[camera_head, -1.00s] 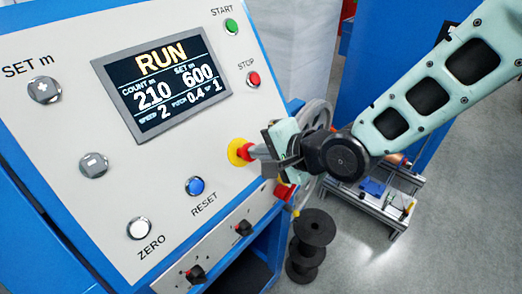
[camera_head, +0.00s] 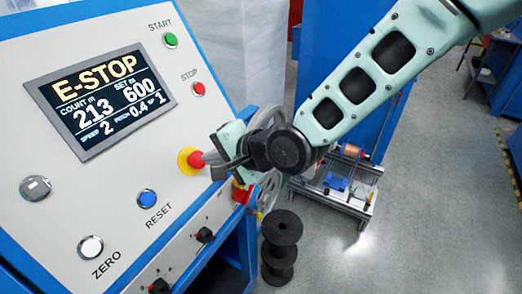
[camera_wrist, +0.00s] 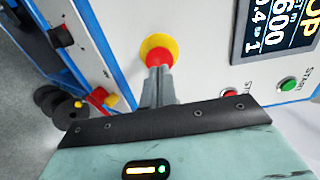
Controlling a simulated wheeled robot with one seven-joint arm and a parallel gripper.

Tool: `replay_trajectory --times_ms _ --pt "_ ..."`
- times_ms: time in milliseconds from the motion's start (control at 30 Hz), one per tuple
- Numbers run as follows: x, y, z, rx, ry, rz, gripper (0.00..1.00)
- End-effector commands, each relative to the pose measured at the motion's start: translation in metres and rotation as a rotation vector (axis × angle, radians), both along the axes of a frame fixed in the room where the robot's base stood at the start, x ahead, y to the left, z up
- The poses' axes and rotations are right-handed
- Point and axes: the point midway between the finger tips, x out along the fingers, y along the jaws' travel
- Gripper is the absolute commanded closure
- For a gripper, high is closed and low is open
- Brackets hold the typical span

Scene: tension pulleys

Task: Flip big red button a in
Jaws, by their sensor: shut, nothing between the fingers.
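The big red button (camera_head: 196,160) with its yellow collar sits on the right edge of the control panel (camera_head: 120,200). It also shows in the wrist view (camera_wrist: 157,57), right at the fingertips. My gripper (camera_head: 212,160) is shut and empty, its tips (camera_wrist: 158,74) pointing at the button's face and touching it or very close. The fingers hide part of the button. The display (camera_head: 99,104) reads E-STOP, with count 213 and set 600.
A green START button (camera_head: 170,40), red STOP button (camera_head: 199,89), blue RESET button (camera_head: 147,198) and ZERO button (camera_head: 90,247) are on the panel. Below stand a stack of black spools (camera_head: 280,245) and a metal-framed cart (camera_head: 345,195). Grey floor lies open at right.

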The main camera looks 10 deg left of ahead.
Motion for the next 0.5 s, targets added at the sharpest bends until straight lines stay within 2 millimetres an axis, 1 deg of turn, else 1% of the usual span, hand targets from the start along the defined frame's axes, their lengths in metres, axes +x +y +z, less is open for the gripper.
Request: replay_trajectory --times_ms 33,267,500 --pt "0.001 0.001 0.006 0.002 -0.001 -0.001 1.00" --pt "-0.007 -0.021 0.016 0.001 -0.003 -0.002 1.00" --pt "-0.017 -0.047 0.034 0.002 -0.004 -0.004 1.00"
